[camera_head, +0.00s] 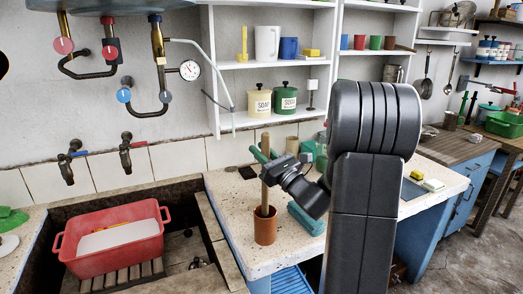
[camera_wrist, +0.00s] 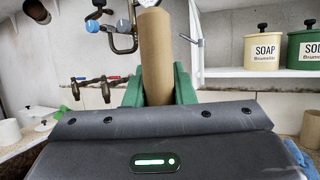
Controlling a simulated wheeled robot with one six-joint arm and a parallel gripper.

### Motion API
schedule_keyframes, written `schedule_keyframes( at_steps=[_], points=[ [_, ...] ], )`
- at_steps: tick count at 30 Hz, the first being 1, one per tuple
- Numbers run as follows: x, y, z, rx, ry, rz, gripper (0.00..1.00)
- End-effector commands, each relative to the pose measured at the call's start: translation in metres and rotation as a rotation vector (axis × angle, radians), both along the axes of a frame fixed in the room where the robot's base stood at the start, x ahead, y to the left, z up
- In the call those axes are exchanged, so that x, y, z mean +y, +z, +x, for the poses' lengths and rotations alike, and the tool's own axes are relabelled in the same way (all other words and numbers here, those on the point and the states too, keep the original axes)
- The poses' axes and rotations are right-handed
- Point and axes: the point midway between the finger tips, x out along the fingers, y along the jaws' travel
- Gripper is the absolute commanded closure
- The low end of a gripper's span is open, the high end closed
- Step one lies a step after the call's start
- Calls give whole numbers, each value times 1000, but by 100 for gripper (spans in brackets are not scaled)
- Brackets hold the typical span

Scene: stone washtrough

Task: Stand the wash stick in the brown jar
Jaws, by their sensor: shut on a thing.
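The wash stick (camera_head: 265,180) is a plain light-brown rod, held nearly upright. Its lower end is inside the mouth of the brown jar (camera_head: 265,228), which stands upright on the speckled worktop. Whether the stick touches the jar's bottom is hidden. My gripper (camera_head: 266,166) comes from the right and its green fingers are shut on the stick above the jar. In the wrist view the stick (camera_wrist: 155,55) rises between the green fingers (camera_wrist: 158,88); the jar is not seen there.
A stone trough with a red tub (camera_head: 112,245) lies left of the worktop (camera_head: 235,205). A teal folded cloth (camera_head: 306,219) lies right of the jar. Shelves with a SOAP canister (camera_head: 259,102) and a green canister (camera_head: 284,99) are behind. Taps (camera_head: 126,155) are on the wall.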

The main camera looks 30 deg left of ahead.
Motion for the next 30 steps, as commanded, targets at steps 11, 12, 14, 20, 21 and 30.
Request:
schedule_keyframes(
  at_steps=[11, 12, 14, 20, 21, 30],
  points=[
    [0, -34, 0, 1, 0, 1, 100],
    [0, -37, 0, 1, 0, 1, 100],
    [0, -41, 0, 0, 0, 1, 100],
    [0, -47, 0, 0, 0, 1, 100],
    [0, -47, 0, 0, 0, 1, 100],
    [0, -46, 0, 0, 0, 1, 63]
  ],
)
